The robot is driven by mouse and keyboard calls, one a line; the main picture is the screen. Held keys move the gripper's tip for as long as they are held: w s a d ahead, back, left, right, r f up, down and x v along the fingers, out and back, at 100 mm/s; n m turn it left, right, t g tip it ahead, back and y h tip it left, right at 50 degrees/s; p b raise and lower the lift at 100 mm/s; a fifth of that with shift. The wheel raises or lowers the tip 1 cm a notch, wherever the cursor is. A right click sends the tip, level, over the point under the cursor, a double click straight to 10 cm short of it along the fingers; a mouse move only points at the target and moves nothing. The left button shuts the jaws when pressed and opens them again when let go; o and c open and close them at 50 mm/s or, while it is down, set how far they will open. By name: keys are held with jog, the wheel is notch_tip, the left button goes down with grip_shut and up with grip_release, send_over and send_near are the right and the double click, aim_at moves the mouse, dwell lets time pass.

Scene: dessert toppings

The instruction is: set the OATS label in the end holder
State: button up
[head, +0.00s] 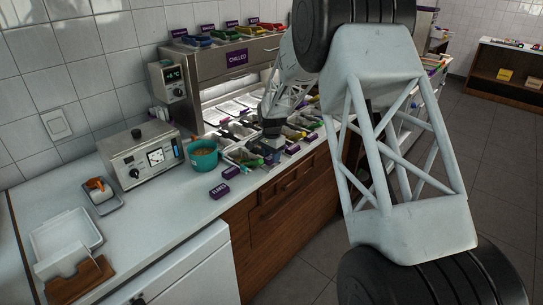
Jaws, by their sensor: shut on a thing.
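My gripper (270,147) is small and far off in the head view, low over the front of the topping trays below the chilled cabinet. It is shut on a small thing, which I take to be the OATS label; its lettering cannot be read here. A row of small purple labels runs along the front of the trays, one of them (292,149) just right of my gripper. Two more purple labels stand on the counter to the left: one reads FLAKES (219,191), the other (231,172) is too small to read. I cannot make out which holder is the end holder.
A teal bowl (203,155) stands left of the trays beside a metal appliance with a dial (142,156). The chilled cabinet (237,58) rises behind the trays. White trays (66,233) and a brown wooden stand (80,283) are at lower left. The counter between is clear.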

jog(key=shift+f, duration=0.95)
dwell(1.6)
dwell(0.5)
jog(key=o, duration=1.4)
jog(key=shift+r, duration=3.95)
